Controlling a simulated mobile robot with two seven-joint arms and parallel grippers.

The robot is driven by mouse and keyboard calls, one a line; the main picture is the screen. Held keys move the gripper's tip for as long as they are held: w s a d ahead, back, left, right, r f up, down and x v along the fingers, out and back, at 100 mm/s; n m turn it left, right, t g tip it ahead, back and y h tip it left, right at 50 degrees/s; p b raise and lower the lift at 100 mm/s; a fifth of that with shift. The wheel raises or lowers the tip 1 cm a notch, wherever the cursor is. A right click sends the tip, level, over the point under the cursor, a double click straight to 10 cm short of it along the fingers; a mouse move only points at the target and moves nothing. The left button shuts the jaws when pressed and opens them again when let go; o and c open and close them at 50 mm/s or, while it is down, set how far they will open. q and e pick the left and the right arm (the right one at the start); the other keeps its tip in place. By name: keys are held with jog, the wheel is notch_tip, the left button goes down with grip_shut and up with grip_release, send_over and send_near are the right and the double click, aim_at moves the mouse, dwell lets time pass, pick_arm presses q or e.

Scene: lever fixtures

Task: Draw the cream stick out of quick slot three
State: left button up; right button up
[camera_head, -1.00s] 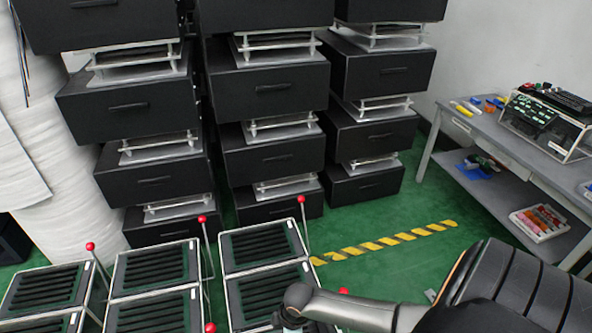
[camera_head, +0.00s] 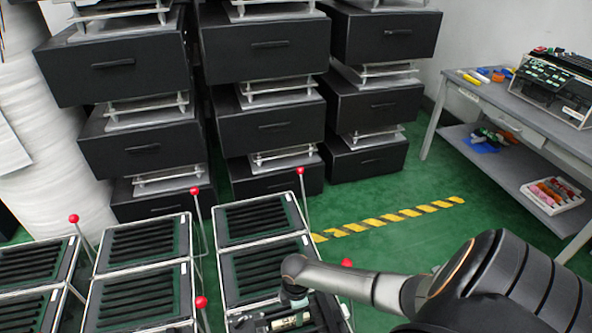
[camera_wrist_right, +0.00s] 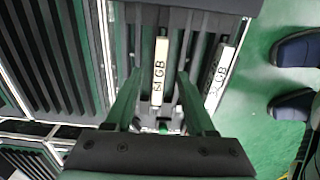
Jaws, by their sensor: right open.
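In the right wrist view a narrow cream stick (camera_wrist_right: 160,70), with black lettering that seems to read 64 GB, stands in a dark slotted rack (camera_wrist_right: 190,22). My right gripper (camera_wrist_right: 159,76) is open, with one finger on each side of this stick; I cannot tell whether either finger touches it. A second pale lettered stick (camera_wrist_right: 222,72) lies to the right, outside the fingers. In the head view a cream stick (camera_head: 288,321) shows at the bottom edge, below my right wrist. Slot numbers are not readable. My left gripper is not in view.
Slotted racks (camera_head: 140,250) with red-knobbed levers (camera_head: 196,191) stand in front. Black drawer units (camera_head: 275,125) are stacked behind. A grey bench (camera_head: 500,95) stands at the right. Green floor with a yellow-black strip (camera_head: 390,218) is open between. Dark shoes (camera_wrist_right: 297,50) show at right.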

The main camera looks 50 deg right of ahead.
aim_at(291, 323)
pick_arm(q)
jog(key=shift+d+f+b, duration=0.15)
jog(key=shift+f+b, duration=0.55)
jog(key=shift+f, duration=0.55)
pick_arm(e)
jog(key=shift+f, duration=1.65)
grip_shut()
